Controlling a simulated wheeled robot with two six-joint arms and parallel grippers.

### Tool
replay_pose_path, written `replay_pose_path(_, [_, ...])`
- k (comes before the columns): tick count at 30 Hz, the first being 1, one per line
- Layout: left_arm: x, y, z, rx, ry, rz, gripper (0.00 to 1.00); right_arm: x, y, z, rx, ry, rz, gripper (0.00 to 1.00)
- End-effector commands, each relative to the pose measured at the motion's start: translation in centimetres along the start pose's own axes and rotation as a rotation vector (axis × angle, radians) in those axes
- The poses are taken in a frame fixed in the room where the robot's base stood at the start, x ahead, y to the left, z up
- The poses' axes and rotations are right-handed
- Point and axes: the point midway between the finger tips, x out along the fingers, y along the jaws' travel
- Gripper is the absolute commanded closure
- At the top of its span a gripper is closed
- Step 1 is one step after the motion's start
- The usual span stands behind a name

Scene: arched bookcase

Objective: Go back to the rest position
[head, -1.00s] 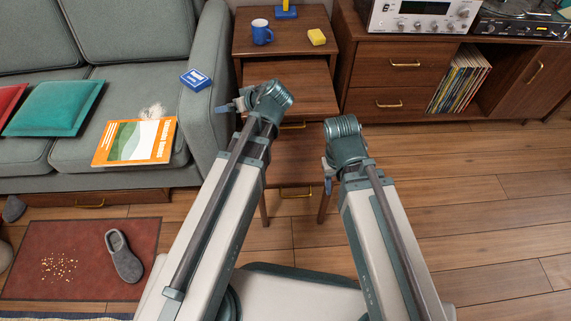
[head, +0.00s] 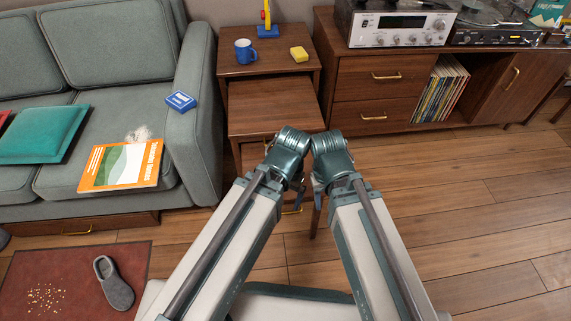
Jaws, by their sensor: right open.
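Both my arms reach forward from the bottom of the head view, and their wrists come close together in front of the wooden side tables. My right gripper (head: 318,194) hangs below its wrist, small and partly hidden; it is open, and I see nothing in it. My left gripper (head: 298,193) is mostly hidden behind its own wrist, so I cannot tell its jaws. Neither gripper visibly touches any object.
The grey sofa (head: 196,130) is left, the cabinet (head: 385,97) right. A slipper (head: 113,284) lies on the red mat (head: 70,270). Floor at right is clear.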

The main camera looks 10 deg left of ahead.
Motion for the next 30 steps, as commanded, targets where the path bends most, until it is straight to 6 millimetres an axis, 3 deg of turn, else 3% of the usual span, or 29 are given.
replay_pose_path(8, [-3.6, -0.4, 0.2, -0.002, 0.001, 0.0, 0.0, -3.6, 0.4, 0.2, 0.001, 0.0, -0.001, 0.5])
replay_pose_path(30, [-23.7, -2.4, 1.4, -0.007, 0.0, 0.006, 0.0, -23.7, 2.4, 1.4, 0.005, -0.001, -0.007, 0.5])
